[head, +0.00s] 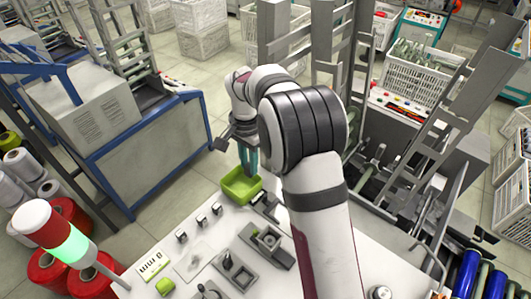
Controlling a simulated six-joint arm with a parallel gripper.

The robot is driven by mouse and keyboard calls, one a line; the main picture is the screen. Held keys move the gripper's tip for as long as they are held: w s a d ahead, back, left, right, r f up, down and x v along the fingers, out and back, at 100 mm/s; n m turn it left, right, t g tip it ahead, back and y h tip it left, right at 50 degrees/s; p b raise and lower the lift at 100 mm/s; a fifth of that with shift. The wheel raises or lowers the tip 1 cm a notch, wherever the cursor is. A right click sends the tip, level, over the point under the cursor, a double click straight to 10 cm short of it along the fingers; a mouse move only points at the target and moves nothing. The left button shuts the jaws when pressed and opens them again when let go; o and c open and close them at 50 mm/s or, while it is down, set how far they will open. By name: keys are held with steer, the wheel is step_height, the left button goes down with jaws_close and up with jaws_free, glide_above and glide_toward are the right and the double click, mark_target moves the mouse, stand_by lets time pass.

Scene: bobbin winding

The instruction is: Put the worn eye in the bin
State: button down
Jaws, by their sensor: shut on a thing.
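My gripper (250,172) is in the head view, near the far edge of the white table, pointing down with its teal fingers over the green bin. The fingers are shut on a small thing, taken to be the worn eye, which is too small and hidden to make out. The green bin (234,188) is an open, shallow tray at the table's far edge. The fingertips are at or just above its opening; I cannot tell their exact height.
Small metal fixtures (266,240) and several little dark clips stand on the white table (200,285). A signal lamp (60,238) rises at the left. Machine frames stand behind and right.

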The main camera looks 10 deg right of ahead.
steer(key=w+a+f, duration=0.2)
steer(key=w+f, duration=0.1)
steer(key=f, duration=0.3)
steer(key=shift+w+a, duration=0.2)
steer(key=shift+w, duration=0.2)
steer(key=shift+f, duration=0.45)
stand_by(0.9)
steer(key=shift+f, duration=0.35)
steer(key=c, duration=0.6)
jaws_free()
